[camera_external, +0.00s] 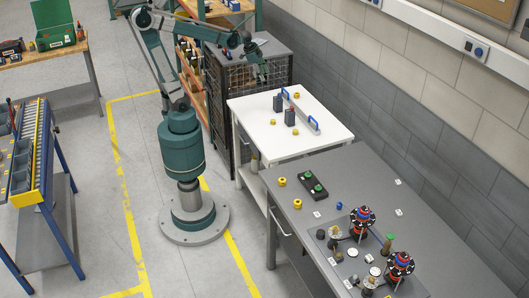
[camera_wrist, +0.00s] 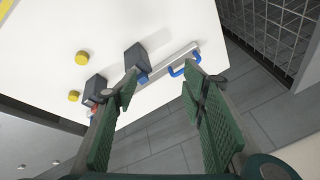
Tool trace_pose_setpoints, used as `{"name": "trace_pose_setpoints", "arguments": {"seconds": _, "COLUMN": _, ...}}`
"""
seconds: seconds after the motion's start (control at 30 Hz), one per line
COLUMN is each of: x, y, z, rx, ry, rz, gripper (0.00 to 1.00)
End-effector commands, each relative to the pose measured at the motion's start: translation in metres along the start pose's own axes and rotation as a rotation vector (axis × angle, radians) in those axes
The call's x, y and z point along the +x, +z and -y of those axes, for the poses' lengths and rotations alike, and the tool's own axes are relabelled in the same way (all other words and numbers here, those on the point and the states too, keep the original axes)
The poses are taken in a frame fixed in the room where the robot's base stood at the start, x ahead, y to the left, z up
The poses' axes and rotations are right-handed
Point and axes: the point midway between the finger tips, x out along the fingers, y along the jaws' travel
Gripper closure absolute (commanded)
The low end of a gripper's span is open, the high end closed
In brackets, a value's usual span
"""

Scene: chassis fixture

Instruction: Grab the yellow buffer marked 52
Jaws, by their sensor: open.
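No number is legible on any, so I cannot tell which is 52. My gripper (camera_external: 262,76) is open and empty, above the far side of the white table; its green fingers (camera_wrist: 160,88) frame the table edge and floor.
Two dark blocks (camera_external: 278,103) (camera_external: 290,117) stand on the white table (camera_external: 250,140) beside a rail with blue handles (camera_external: 300,110). A wire-sided cabinet (camera_external: 246,52) stands behind. The grey table (camera_external: 350,175) holds a black box with green buttons (camera_external: 313,186) and several fixture parts.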

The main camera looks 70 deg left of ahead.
Motion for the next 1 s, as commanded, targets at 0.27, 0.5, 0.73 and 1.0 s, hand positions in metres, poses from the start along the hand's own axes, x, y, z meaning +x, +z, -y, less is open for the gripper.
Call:
{"name": "trace_pose_setpoints", "arguments": {"seconds": 0.27, "x": 0.015, "y": -0.032, "z": 0.028, "rx": 0.145, "ry": 0.032, "rz": 0.041, "gripper": 0.58}}
{"name": "trace_pose_setpoints", "arguments": {"seconds": 0.5, "x": 0.033, "y": -0.056, "z": 0.049, "rx": 0.272, "ry": 0.066, "rz": 0.072, "gripper": 0.58}}
{"name": "trace_pose_setpoints", "arguments": {"seconds": 0.73, "x": 0.055, "y": -0.077, "z": 0.068, "rx": 0.394, "ry": 0.102, "rz": 0.098, "gripper": 0.58}}
{"name": "trace_pose_setpoints", "arguments": {"seconds": 1.0, "x": 0.085, "y": -0.099, "z": 0.090, "rx": 0.536, "ry": 0.150, "rz": 0.124, "gripper": 0.58}}
